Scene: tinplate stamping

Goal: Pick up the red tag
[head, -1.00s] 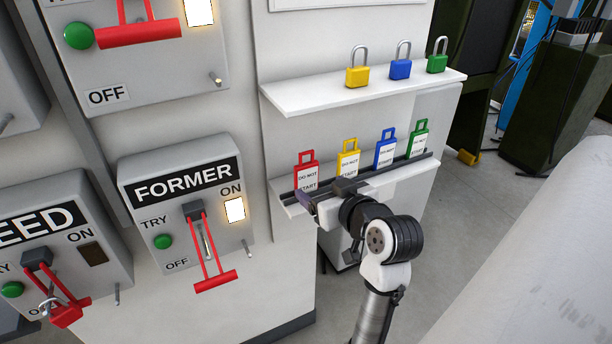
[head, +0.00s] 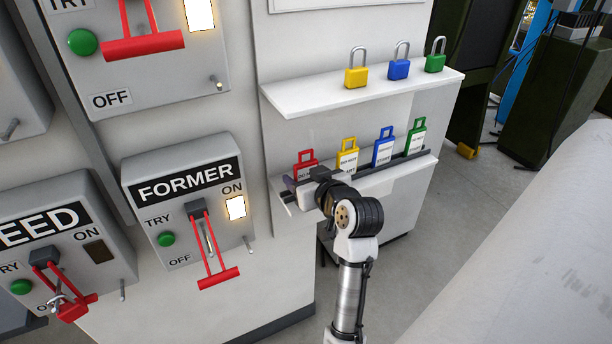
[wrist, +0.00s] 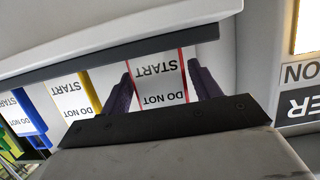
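The red tag (head: 304,157), with a white "DO NOT START" label, stands at the left end of the row of tags in the rack on the lower shelf. My gripper (head: 298,184) is in front of it in the head view and hides its lower part. In the wrist view the red tag (wrist: 158,82) shows upside down between the two dark fingers of my gripper (wrist: 161,72). The fingers are apart, one on each side of the tag, and no firm grip shows. Whether either finger touches its edge I cannot tell.
Yellow (head: 347,155), blue (head: 383,148) and green (head: 416,138) tags stand to the right in the same rack. The upper shelf (head: 300,100) above carries yellow, blue and green padlocks. The FORMER switch box (head: 185,187) is on the left.

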